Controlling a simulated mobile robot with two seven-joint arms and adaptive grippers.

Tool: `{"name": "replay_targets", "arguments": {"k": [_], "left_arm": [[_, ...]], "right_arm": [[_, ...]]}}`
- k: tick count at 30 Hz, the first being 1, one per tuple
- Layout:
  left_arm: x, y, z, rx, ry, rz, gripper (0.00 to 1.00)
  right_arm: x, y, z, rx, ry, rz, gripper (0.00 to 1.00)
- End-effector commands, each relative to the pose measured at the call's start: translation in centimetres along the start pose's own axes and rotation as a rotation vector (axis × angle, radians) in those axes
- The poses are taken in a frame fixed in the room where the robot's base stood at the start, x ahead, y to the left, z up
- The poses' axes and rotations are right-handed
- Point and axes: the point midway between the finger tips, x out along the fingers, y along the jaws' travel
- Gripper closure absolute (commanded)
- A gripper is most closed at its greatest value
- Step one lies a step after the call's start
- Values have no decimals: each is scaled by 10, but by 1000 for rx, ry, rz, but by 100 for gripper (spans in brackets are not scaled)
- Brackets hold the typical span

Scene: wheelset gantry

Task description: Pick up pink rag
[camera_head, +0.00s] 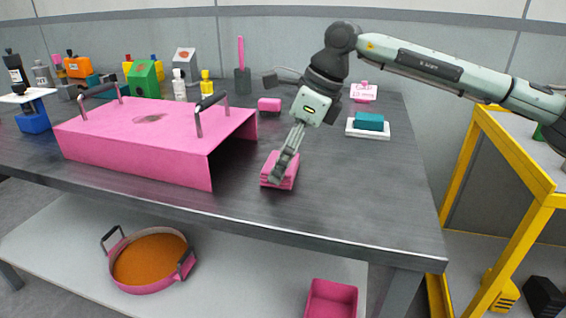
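A folded pink rag (290,178), stacked in layers, lies on the dark metal table just right of the pink cover's open end. My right gripper (277,178) reaches down over the rag from above, with its fingertips at the rag's front left part. The fingers overlap in this view, so I cannot tell whether they are open or closed on the rag. The rag appears to rest on the table. My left gripper is not in view.
A pink cover with two handles (150,125) stands close on the left. A teal sponge (369,121) lies on a white tray (367,134) at right. Bottles crowd the back left. The table's front right is clear.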

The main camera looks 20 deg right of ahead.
Motion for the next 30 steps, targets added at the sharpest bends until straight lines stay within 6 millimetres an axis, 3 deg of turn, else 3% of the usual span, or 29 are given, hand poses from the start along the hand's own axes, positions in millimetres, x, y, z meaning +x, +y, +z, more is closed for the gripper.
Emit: {"name": "replay_targets", "arguments": {"k": [8,21,30], "left_arm": [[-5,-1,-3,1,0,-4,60],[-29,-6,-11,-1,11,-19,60],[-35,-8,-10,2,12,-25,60]], "right_arm": [[-37,0,17,-2,-5,-4,44],[-61,70,96,-5,-2,-2,44],[-68,85,114,0,-1,-1,44]]}}
